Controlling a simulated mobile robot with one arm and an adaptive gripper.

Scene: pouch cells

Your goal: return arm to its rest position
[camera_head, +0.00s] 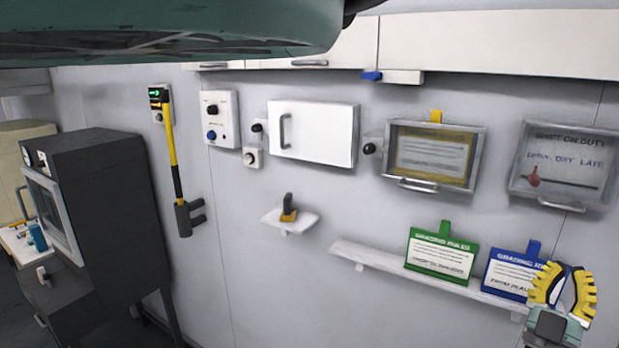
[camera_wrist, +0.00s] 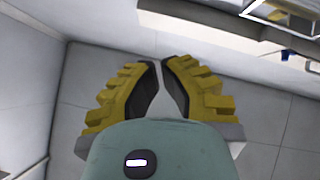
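My gripper (camera_head: 567,270) is at the lower right of the head view, with yellow ribbed fingers pointing up. It is in front of the right end of the long wall shelf, partly covering the blue grading card (camera_head: 511,274). In the wrist view my gripper (camera_wrist: 160,64) shows its two fingers leaning together, with a narrow gap between their tips. Nothing is held between them. My arm's links between the body and the gripper are mostly out of sight, so its overall pose cannot be told.
The long shelf (camera_head: 385,266) also bears a green grading card (camera_head: 441,254). A small shelf (camera_head: 281,222) holds a black-and-yellow item. Framed boxes (camera_head: 434,154) and a white cabinet (camera_head: 311,132) hang on the wall. A dark oven-like machine (camera_head: 100,200) stands at left. Overhead cupboards (camera_head: 500,45) run along the top.

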